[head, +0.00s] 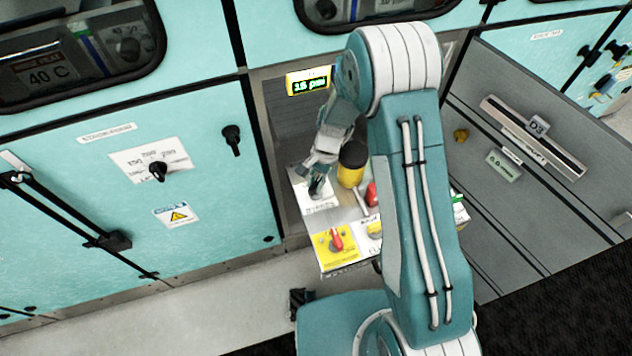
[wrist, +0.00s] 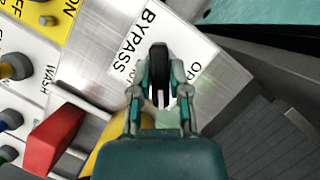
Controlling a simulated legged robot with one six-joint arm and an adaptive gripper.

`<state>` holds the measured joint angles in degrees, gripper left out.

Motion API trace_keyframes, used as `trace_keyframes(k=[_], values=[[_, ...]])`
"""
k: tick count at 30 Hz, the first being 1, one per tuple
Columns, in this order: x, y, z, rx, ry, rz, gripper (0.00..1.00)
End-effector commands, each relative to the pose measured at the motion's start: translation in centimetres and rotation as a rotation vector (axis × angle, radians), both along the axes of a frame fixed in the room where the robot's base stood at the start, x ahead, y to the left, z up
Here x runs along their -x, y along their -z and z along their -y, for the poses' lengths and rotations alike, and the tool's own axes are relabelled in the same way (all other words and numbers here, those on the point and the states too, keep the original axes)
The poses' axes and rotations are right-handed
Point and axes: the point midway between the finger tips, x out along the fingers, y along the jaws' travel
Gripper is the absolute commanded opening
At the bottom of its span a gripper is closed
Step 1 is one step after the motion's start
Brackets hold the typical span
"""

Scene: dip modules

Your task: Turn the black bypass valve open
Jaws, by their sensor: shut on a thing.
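The black bypass valve (wrist: 158,62) is a dark knob on a white label marked BYPASS in the wrist view. In the head view the valve (head: 317,186) sits on the white label at the back left of the metal panel, partly covered by my fingers. My gripper (wrist: 160,88) has its two fingers on either side of the knob and is shut on it. In the head view my gripper (head: 316,177) reaches down to the panel from above. The letters "OP" show beside the knob; the rest of that word is hidden.
A yellow cylinder with a black top (head: 351,165) stands close beside my gripper. A red handle (wrist: 57,133) marked WASH is near it. A red switch on a yellow plate (head: 337,240) is at the panel's front. A display (head: 308,82) reads about 16 psi.

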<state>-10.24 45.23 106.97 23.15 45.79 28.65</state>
Motion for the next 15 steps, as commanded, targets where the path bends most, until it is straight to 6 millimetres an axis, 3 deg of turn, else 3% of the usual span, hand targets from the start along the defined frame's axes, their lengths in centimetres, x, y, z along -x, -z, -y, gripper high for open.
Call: trace_keyframes(k=[15], values=[[0.21,0.10,-0.17,-0.001,-0.493,-0.005,0.00]])
